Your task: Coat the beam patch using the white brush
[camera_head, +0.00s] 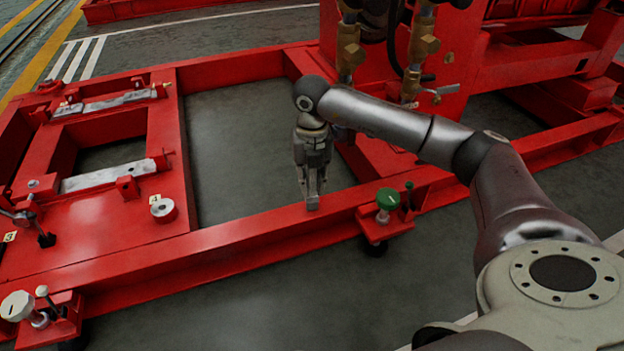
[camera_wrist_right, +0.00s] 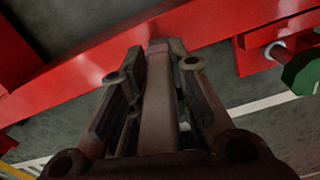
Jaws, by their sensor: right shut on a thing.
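My right gripper (camera_head: 312,197) points down over the long red beam (camera_head: 240,238). It is shut on a narrow grey bar (camera_wrist_right: 158,105), which lies between its fingers in the right wrist view. A small grey block (camera_head: 312,204) shows at the fingertips, against the beam. I cannot tell whether it is the bar's end or lies on the beam, nor whether the bar is a brush. A small white-topped upright piece (camera_head: 42,291) stands at the front left, possibly the white brush. I cannot make out a separate patch. My left gripper is out of view.
A round white knob (camera_head: 17,306) sits beside the white-topped piece. A green knob (camera_head: 388,198) stands on a red bracket to the right of my gripper. Brass valves and pipes (camera_head: 351,50) rise behind. Open floor (camera_head: 230,145) lies inside the red frame.

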